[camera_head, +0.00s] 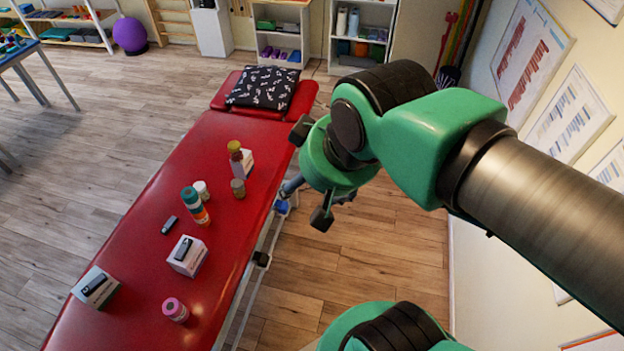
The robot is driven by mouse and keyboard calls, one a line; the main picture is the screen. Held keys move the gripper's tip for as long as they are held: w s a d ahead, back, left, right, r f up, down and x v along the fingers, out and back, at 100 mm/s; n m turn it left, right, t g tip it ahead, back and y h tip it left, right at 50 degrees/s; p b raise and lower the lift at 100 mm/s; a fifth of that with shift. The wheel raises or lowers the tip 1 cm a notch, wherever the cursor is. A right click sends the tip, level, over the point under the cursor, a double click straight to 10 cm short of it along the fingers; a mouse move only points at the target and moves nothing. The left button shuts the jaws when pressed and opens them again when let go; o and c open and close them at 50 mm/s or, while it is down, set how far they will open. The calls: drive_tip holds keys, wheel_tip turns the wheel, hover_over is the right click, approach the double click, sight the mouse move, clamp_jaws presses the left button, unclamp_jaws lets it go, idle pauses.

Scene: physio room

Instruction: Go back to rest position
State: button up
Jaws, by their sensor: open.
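My gripper (308,176) is open and empty, with its fingers spread apart. It hangs in the air at the right edge of the red treatment table (160,195), from my green and black arm at the right. I cannot tell its exact height. On the table stand a teal and orange bottle (195,206), a yellow and red bottle (235,151), a small brownish jar (238,188), a whitish container (202,189) and a pink roll (175,310). A small black item (169,225) lies near the middle. None of these touches my gripper.
Two white boxes with black tops or items on them, the left one (95,287) and the middle one (187,256), are on the table. A patterned pillow (264,88) lies at its far end. The wall with charts (530,48) is close on the right.

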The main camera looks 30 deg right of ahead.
wheel_tip(320, 180, down, 11)
drive_tip(key=b, duration=1)
drive_tip(key=shift+r+b, duration=0.2)
drive_tip(key=shift+b, duration=0.15)
